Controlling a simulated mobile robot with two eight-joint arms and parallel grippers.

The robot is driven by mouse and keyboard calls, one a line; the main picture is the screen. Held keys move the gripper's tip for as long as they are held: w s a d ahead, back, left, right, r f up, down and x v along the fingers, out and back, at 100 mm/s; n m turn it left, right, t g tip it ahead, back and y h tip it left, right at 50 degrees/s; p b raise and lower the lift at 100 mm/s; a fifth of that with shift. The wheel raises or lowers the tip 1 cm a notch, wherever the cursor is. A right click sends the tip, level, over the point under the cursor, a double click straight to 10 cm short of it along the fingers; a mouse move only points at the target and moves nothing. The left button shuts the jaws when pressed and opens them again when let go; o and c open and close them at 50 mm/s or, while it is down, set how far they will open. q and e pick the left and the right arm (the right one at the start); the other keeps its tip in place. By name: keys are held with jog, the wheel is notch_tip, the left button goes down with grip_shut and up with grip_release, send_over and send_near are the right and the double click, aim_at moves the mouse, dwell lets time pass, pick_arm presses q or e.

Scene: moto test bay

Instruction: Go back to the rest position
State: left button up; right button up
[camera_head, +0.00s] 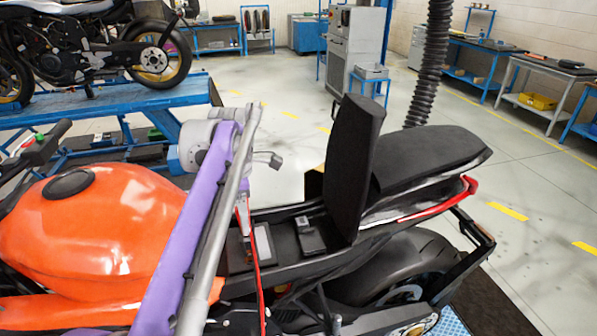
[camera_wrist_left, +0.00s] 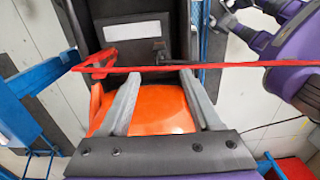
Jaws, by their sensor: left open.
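My left arm crosses the head view from the bottom left, purple and grey. Its gripper (camera_head: 244,218) hangs above the open seat area of the orange motorcycle (camera_head: 95,230), just behind the tank. In the left wrist view the two grey fingers (camera_wrist_left: 162,102) stand well apart, with nothing visibly held between them. A thin red strip (camera_wrist_left: 200,69) crosses the view near the fingertips; contact cannot be told. The orange bodywork (camera_wrist_left: 160,112) shows between the fingers. My right gripper cannot be made out.
The upright black seat (camera_head: 354,165) rises right of the gripper, and the rear seat (camera_head: 430,160) lies behind it. A blue lift (camera_head: 150,98) carries another motorcycle (camera_head: 90,55) at upper left. Clear floor (camera_head: 275,95) lies beyond; workbenches (camera_head: 550,68) line the right.

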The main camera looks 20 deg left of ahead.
pick_arm(q)
jog(key=s+d+f+m+t, duration=0.5)
jog(key=s+d+f+m, duration=1.1)
jog(key=m, duration=1)
notch_tip(320, 180, down, 3)
jog(key=shift+s+d+f+t, duration=0.15)
jog(key=shift+d+t, duration=0.15)
jog(key=shift+d, duration=0.3)
